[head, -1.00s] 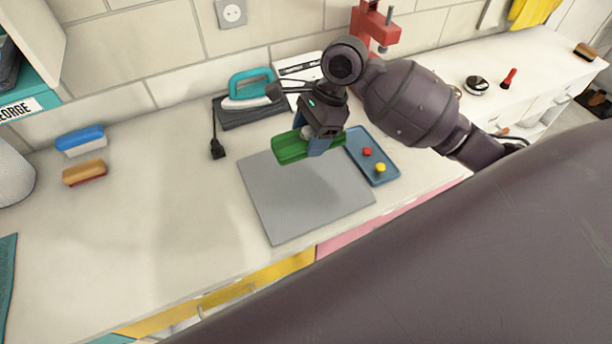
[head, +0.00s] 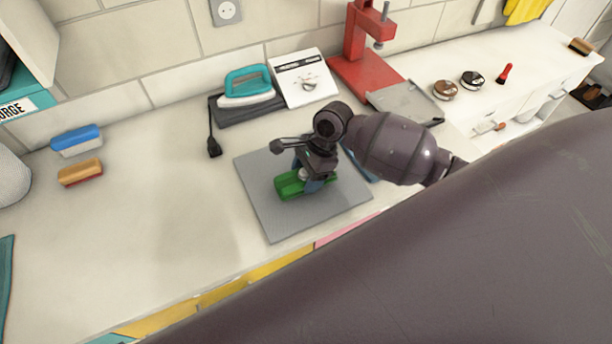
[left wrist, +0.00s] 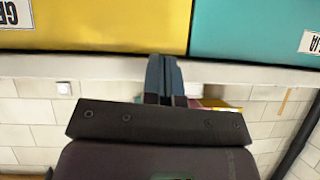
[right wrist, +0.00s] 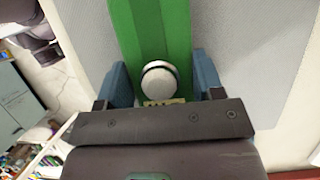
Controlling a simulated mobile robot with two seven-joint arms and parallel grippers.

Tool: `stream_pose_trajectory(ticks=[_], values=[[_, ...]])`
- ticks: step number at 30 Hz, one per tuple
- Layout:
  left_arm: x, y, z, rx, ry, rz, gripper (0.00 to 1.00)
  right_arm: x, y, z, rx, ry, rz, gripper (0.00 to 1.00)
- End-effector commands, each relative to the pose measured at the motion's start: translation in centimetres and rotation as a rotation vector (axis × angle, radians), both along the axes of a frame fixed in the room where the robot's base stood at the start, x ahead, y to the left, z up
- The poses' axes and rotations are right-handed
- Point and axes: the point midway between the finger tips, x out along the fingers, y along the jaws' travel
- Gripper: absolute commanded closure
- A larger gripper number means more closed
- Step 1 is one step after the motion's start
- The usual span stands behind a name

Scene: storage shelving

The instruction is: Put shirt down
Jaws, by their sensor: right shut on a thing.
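The green shirt (head: 290,187) is a narrow, stiff-looking green piece over the grey mat (head: 276,220). In the right wrist view the shirt (right wrist: 166,28) is a green strip with a white round knob between my fingers. My right gripper (head: 313,178) is shut on it, pointing down. Whether the shirt touches the mat (right wrist: 255,65) or hangs just above it I cannot tell. My arm hides part of the shirt in the head view. My left gripper (left wrist: 164,78) is shut and empty in the left wrist view, below yellow and teal panels; it is outside the head view.
A teal iron (head: 247,88), a white dial box (head: 303,78) and a red press (head: 362,55) stand at the back. A blue brush (head: 77,140) and an orange brush (head: 80,172) lie at left.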

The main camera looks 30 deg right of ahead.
Motion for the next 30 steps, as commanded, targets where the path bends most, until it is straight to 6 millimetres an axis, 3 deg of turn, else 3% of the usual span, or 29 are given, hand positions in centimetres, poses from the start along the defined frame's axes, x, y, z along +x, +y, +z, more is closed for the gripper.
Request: stream_pose_trajectory(ticks=[3, 14, 15, 19, 30], values=[[-0.01, 0.0, 0.06, 0.0, 0.0, 0.0, 1.0, -0.03, 0.02, -1.1, 0.0, 0.001, 0.0, 0.64], [-0.02, 0.0, 0.02, 0.0, 0.001, 0.0, 1.0, -0.01, 0.01, -1.38, 0.0, 0.0, 0.001, 0.64], [-0.03, 0.0, 0.02, 0.0, 0.001, 0.0, 1.0, 0.0, 0.0, -1.4, 0.0, 0.0, 0.001, 0.36], [-0.04, 0.0, -0.01, 0.0, 0.001, 0.0, 1.0, -0.01, 0.0, -1.39, 0.0, 0.0, 0.001, 0.16], [-0.09, 0.01, -0.05, 0.0, 0.002, 0.0, 1.0, 0.02, -0.03, -1.01, -0.001, -0.002, 0.001, 0.13]])
